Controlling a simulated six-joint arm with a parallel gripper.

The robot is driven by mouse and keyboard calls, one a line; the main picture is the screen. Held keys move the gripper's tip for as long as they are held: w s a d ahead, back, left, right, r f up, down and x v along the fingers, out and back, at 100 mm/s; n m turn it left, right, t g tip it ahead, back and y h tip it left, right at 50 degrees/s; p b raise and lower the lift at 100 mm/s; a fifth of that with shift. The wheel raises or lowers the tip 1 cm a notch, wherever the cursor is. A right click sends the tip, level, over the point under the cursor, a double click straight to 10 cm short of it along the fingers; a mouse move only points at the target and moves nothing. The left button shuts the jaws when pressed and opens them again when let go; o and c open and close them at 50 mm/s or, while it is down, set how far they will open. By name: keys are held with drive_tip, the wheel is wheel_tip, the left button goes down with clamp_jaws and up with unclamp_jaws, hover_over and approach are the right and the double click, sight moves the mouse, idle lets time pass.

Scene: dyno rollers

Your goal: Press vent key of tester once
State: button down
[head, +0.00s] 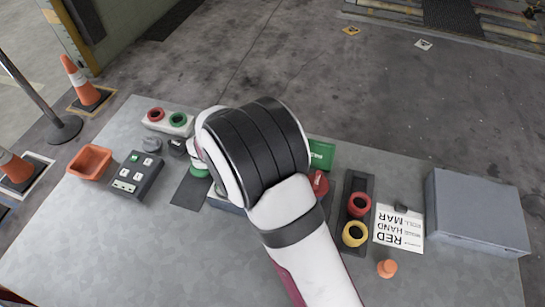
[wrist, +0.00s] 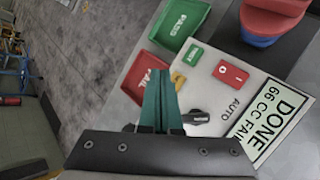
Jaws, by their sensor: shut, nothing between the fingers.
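The tester (wrist: 222,112) is a light grey panel in the wrist view. It carries a green key (wrist: 195,54), a red rocker switch (wrist: 231,73), a black knob (wrist: 196,117) beside the word AUTO, and a plate (wrist: 270,118) reading DONE, 66 CC FAIL. A yellow key (wrist: 178,80) shows only in part behind my fingers. I cannot read which key is vent. My gripper (wrist: 160,82) has teal fingers, shut and empty, with the tips beside the yellow key; contact cannot be told. In the head view my arm hides the fingers and most of the tester.
A green PASS tray (wrist: 181,22) and a red FAIL tray (wrist: 146,80) lie beside the tester. In the head view, a dark keypad (head: 138,177), orange bin (head: 90,161), red-green button box (head: 168,122), ring holder (head: 357,184) and grey box (head: 480,215) stand around.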

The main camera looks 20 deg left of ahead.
drive_tip(key=shift+f, duration=0.7)
drive_tip(key=shift+f, duration=0.1)
idle(1.5)
drive_tip(key=shift+f, duration=0.35)
drive_tip(key=shift+f, duration=0.35)
idle(0.4)
drive_tip(key=shift+r, duration=0.8)
drive_tip(key=shift+r, duration=2.5)
